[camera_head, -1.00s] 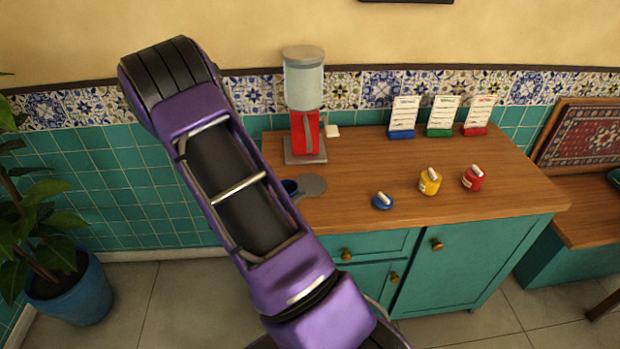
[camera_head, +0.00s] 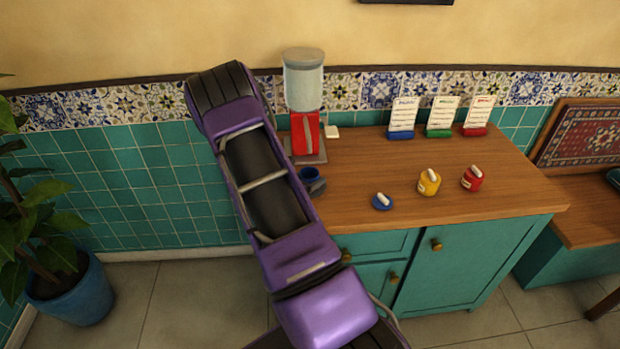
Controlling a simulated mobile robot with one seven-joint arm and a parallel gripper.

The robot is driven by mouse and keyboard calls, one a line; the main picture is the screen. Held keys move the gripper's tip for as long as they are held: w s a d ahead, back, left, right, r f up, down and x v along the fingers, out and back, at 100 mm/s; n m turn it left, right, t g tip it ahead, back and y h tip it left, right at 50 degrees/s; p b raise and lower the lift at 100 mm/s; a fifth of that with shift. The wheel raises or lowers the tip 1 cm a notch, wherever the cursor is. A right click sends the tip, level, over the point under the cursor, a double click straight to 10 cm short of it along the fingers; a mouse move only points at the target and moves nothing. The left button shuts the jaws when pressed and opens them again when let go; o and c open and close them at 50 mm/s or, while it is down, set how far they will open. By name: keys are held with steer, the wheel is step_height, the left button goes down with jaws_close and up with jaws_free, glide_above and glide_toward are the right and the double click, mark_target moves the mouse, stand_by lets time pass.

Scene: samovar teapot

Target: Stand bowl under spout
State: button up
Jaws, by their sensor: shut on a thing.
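The small dark blue bowl (camera_head: 308,176) is at the left end of the wooden counter, just right of my arm. It is in front of the drink dispenser (camera_head: 304,95), which has a grey tank, a red body and a grey base plate. The bowl appears slightly in front of that plate, not on it; I cannot tell whether it touches the counter. My gripper (camera_head: 317,188) shows only as a small dark grey part at the bowl's near side and is shut on the bowl. My arm hides the rest of it. The spout is not clearly visible.
A blue lidded pot (camera_head: 382,202), a yellow pot (camera_head: 429,183) and a red pot (camera_head: 473,178) stand to the right on the counter (camera_head: 375,165). Three card stands (camera_head: 439,117) line the back. A plant (camera_head: 65,280) is at the left. The counter's middle is clear.

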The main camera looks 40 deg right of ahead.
steer(key=shift+r, duration=0.1)
steer(key=shift+f, duration=0.2)
steer(key=o, duration=1.6)
steer(key=shift+c, duration=0.2)
steer(key=shift+r, duration=0.15)
steer(key=shift+a+r, duration=0.1)
steer(key=shift+r, duration=0.05)
steer(key=v, duration=1.1)
steer(key=shift+s+a, duration=0.25)
steer(key=shift+a, duration=0.1)
